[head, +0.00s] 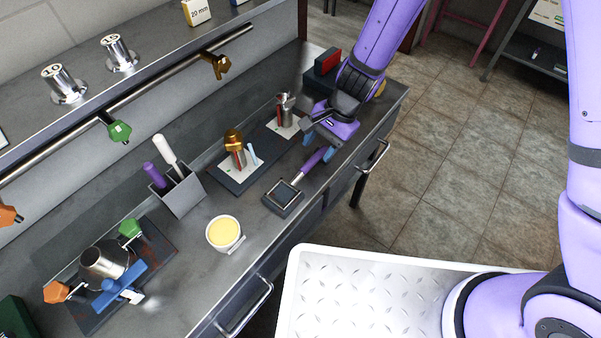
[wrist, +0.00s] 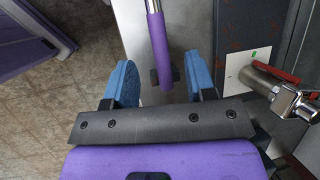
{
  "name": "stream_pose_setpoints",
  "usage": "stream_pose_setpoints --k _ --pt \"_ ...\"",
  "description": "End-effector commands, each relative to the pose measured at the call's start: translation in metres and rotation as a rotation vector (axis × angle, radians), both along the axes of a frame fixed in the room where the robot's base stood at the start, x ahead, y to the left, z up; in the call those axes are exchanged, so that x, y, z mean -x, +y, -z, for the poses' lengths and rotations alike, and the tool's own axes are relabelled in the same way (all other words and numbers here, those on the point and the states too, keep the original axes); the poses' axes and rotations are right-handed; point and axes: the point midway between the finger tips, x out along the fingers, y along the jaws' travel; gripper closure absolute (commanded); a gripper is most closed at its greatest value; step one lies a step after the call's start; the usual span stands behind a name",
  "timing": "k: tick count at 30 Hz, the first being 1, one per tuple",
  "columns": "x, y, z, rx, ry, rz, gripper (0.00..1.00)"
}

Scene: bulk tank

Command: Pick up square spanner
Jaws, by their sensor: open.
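In the wrist view the purple handle (wrist: 161,45) runs down between the two blue fingertips of my gripper (wrist: 161,84), with a clear gap on both sides. My gripper is open and empty. The square head is outside the wrist view. A small dark piece shows beside the handle's end.
A metal fitting with a red lever (wrist: 280,88) stands close right of the fingers in the wrist view. A brass-topped fitting (head: 235,147), a yellow-filled cup (head: 224,232) and a tool holder (head: 178,192) stand along the bench (head: 190,260). Drawer handles (head: 374,156) stick out in front.

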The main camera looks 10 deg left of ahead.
Motion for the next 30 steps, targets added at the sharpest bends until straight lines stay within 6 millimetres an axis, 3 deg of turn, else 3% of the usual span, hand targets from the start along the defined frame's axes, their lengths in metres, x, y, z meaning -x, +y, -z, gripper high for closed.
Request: stream_pose_setpoints --k 12,30 --pt "0.007 0.013 0.044 0.0 0.001 -0.001 0.49" --pt "0.008 0.014 0.05 0.0 -0.001 0.0 0.49"
